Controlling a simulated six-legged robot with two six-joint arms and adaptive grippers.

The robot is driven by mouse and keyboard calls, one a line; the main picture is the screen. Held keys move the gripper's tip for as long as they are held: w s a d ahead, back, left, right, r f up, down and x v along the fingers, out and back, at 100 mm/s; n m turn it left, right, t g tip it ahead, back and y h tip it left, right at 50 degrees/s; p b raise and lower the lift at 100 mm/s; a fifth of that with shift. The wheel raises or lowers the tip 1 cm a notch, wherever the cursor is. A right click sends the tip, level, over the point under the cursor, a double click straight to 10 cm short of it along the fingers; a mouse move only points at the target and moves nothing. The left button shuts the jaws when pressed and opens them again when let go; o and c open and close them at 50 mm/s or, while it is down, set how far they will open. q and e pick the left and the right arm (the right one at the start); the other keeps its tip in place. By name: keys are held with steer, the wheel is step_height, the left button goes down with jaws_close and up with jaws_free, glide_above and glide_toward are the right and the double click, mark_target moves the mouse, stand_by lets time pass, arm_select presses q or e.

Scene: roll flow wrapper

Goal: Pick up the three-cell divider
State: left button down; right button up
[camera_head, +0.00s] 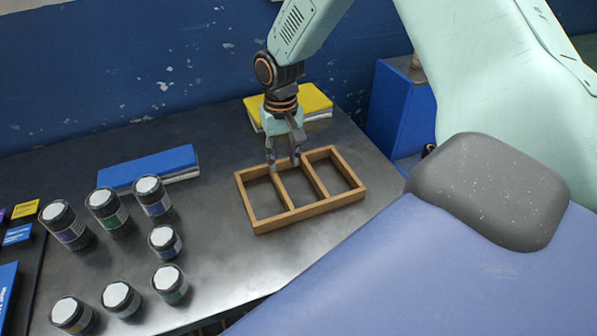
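The three-cell divider (318,206) is a light wooden frame with two inner partitions, lying flat on the dark metal table. Its three cells look empty. My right gripper (283,165) points down at the divider's far side, near the left partition. Its two dark fingers are spread apart, with a visible gap between them. The fingertips are at about the height of the far rail, and I cannot tell whether they touch the wood. The gripper partly hides the far rail. My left gripper is not in view.
Several dark jars with pale lids (163,241) stand at the left of the table (225,240). A blue-topped stack (148,167) lies behind them. A yellow-topped stack (312,100) lies behind the gripper. A blue box (398,110) stands at the right.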

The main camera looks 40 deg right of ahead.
mark_target(281, 184)
steer(key=shift+w+a+f, duration=0.1)
steer(key=shift+a, duration=0.3)
step_height(281, 184, down, 7)
steer(key=shift+a+r+b, duration=0.1)
steer(key=shift+b, duration=0.4)
steer(key=shift+a, duration=0.5)
steer(key=shift+d+f, duration=0.25)
steer(key=shift+d, duration=0.2)
steer(key=shift+c, duration=0.6)
steer(key=shift+d, duration=0.1)
steer(key=shift+c, duration=0.7)
steer(key=shift+a+r, duration=0.1)
steer(key=shift+a, duration=0.35)
steer(key=c, duration=0.5)
steer(key=shift+d, duration=0.3)
jaws_close()
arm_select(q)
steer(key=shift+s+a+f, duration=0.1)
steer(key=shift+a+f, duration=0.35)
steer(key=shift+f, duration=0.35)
